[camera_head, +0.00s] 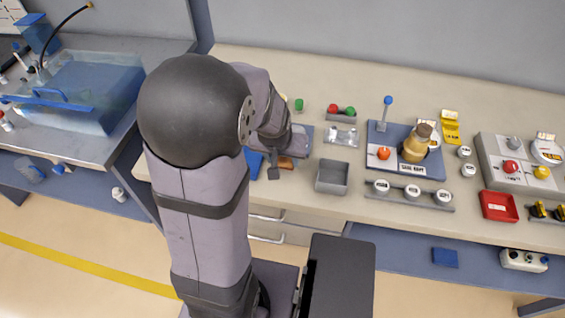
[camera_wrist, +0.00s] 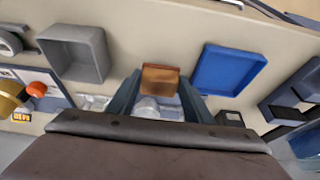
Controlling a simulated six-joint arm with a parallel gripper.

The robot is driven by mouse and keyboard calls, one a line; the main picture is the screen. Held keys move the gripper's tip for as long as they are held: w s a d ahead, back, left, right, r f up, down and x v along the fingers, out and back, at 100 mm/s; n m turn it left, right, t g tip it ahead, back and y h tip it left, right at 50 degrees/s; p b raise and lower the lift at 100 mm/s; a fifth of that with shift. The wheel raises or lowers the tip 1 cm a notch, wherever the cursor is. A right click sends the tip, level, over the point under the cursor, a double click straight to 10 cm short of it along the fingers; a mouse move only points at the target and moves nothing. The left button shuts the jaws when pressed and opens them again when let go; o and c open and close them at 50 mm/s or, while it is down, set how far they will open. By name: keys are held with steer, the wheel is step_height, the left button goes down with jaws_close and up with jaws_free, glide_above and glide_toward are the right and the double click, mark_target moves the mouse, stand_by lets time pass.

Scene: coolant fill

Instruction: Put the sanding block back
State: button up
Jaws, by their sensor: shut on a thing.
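The sanding block is a small orange-brown block (camera_wrist: 160,78), seen in the wrist view between the tips of my gripper (camera_wrist: 160,90). My gripper is shut on it. In the head view the block (camera_head: 286,163) shows as a small brown patch below my wrist, near the front edge of the bench. A blue tray (camera_wrist: 228,70) lies just right of the block in the wrist view and looks empty. My arm hides most of this tray (camera_head: 254,163) in the head view. I cannot tell whether the block touches the bench.
An empty grey bin (camera_head: 332,178) stands right of my gripper in the head view. A clear tank (camera_head: 90,92) stands far left. Bare bench lies around the bin.

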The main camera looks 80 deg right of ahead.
mark_target(282, 164)
steer(key=shift+f, duration=1.3)
steer(key=shift+f, duration=0.1)
steer(key=shift+f, duration=0.1)
steer(key=o, duration=1)
steer(key=shift+a+r, duration=0.1)
steer(key=shift+r, duration=0.65)
steer(key=v, duration=1.1)
